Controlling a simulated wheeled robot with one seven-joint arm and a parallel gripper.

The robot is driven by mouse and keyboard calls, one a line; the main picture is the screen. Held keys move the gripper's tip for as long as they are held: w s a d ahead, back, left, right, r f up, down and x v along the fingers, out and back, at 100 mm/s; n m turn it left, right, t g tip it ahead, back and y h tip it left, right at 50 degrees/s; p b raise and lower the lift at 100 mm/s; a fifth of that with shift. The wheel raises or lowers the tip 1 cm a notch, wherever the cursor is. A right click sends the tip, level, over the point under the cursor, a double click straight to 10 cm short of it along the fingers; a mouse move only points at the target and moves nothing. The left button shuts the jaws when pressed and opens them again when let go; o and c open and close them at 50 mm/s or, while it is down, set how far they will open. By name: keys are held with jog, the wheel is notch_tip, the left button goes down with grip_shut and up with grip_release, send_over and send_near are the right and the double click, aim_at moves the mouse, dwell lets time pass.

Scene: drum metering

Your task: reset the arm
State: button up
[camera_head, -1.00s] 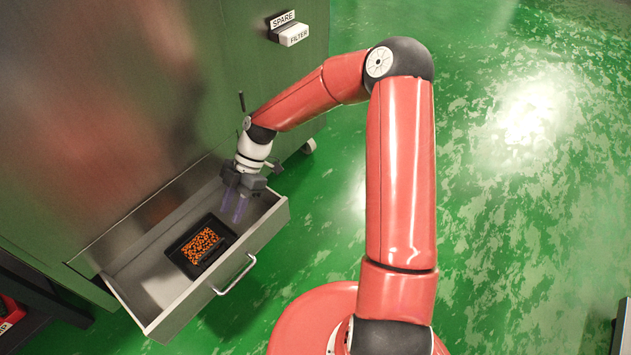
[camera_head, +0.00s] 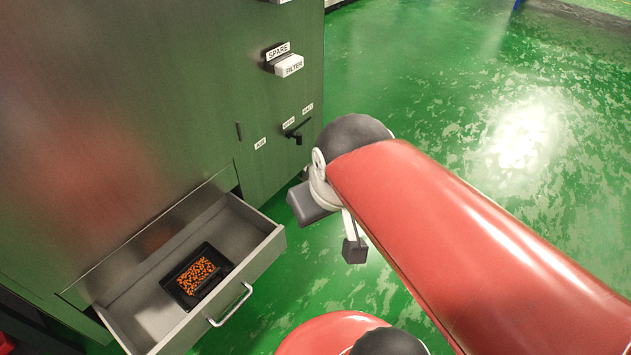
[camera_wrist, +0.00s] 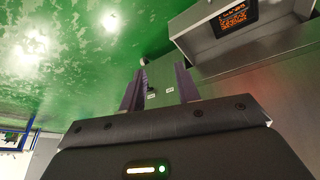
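My red arm (camera_head: 440,230) is folded up close to the head camera and fills much of the right half of that view. My gripper shows in the wrist view (camera_wrist: 160,88) with its two purple fingers wide apart and nothing between them.
The drawer sticks out of the green cabinet (camera_head: 130,110) and holds a black tray (camera_head: 176,290) with orange-and-black contents (camera_head: 198,275). Green floor (camera_head: 460,90) lies open at right.

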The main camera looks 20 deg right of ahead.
jog(key=shift+s+d+r+m+t, duration=0.15)
jog(key=shift+s+m, duration=0.25)
jog(key=shift+s, duration=0.05)
jog(key=shift+s+d+r+m+t, duration=0.15)
jog(key=shift+s+m, duration=0.25)
jog(key=shift+s, duration=0.05)
jog(key=shift+r, duration=0.1)
notch_tip(320, 180, up, 5)
jog(key=p, duration=0.5)
jog(key=shift+r, duration=0.1)
